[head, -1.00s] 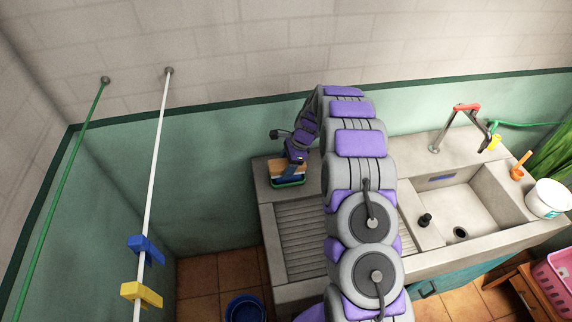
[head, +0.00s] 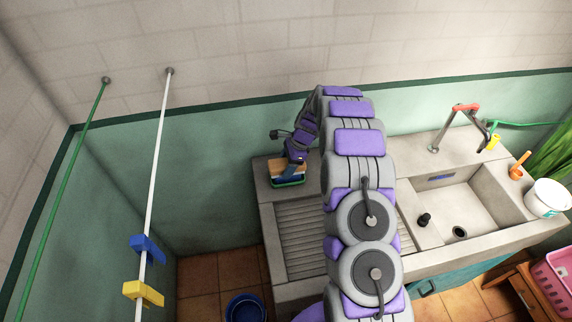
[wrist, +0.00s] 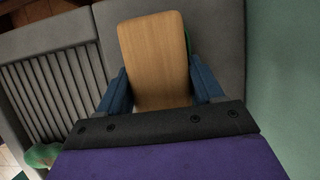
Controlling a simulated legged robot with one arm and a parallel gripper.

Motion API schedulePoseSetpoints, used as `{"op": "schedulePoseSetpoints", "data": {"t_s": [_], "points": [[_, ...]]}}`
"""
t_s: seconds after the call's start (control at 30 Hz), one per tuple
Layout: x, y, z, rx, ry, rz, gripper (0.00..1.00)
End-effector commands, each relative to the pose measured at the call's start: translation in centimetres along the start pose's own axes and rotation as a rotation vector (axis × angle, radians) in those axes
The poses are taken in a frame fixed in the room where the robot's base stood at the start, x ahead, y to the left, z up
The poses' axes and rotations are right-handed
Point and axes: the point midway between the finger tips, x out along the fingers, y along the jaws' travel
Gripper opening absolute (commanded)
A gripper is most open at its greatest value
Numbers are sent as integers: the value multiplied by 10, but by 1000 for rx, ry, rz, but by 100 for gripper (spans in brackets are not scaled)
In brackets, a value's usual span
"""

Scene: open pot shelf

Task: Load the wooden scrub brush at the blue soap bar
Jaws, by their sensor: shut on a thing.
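The wooden scrub brush (wrist: 153,50) shows its flat, light-brown back in the wrist view, with its bristles hidden below. My gripper (wrist: 161,85) is shut on it, with one blue finger on each side. In the head view my gripper (head: 289,172) and the brush are low over a green dish (head: 287,183) on the left end of the sink counter. A bit of green edge shows beside the brush in the wrist view. I cannot make out the blue soap bar; the brush and fingers cover the inside of the dish. I cannot tell whether the brush touches anything there.
The ribbed drainboard (head: 301,240) lies in front of the dish, and the wall (head: 225,160) stands close behind. The sink basin (head: 462,205), faucet (head: 463,125) and white bucket (head: 547,198) are to the right. A blue basin (head: 245,308) is on the floor.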

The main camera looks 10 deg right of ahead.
Motion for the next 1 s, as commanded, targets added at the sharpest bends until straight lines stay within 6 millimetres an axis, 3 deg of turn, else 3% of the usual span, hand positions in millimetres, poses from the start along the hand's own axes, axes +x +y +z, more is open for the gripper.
{"op": "schedulePoseSetpoints", "data": {"t_s": [0.47, 1.0], "points": [[0, 2, 0, 1, 1, 7, 42], [-38, 2, 16, -1, 1, 0, 42]]}}
